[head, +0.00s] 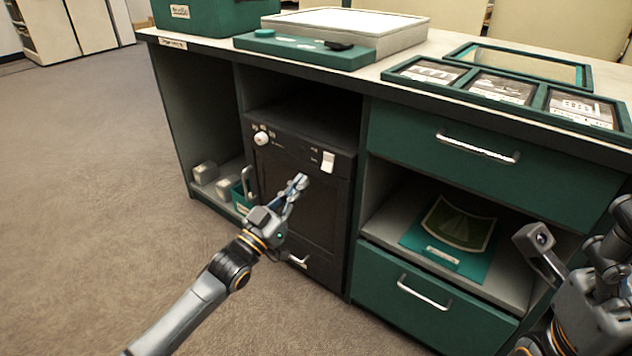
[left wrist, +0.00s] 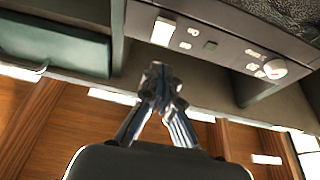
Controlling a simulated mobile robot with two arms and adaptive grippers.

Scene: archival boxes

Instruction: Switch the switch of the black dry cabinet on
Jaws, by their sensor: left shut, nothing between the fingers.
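The black dry cabinet (head: 300,190) sits in the left-middle bay of the green bench. Its white rocker switch (head: 328,162) is at the upper right of its front panel; it also shows in the left wrist view (left wrist: 163,31). A white round knob (head: 261,138) is at the panel's upper left. My left gripper (head: 300,181) is shut and empty, in front of the cabinet, a little below and left of the switch, apparently not touching it. My right gripper (head: 620,215) is at the right edge, partly cut off; its finger state is unclear.
The bench top holds a green box (head: 215,18), a light pad (head: 345,28) and framed trays (head: 497,88). Drawers with metal handles (head: 478,147) are right of the cabinet. An open shelf holds a green folder (head: 450,240). Carpet at left is clear.

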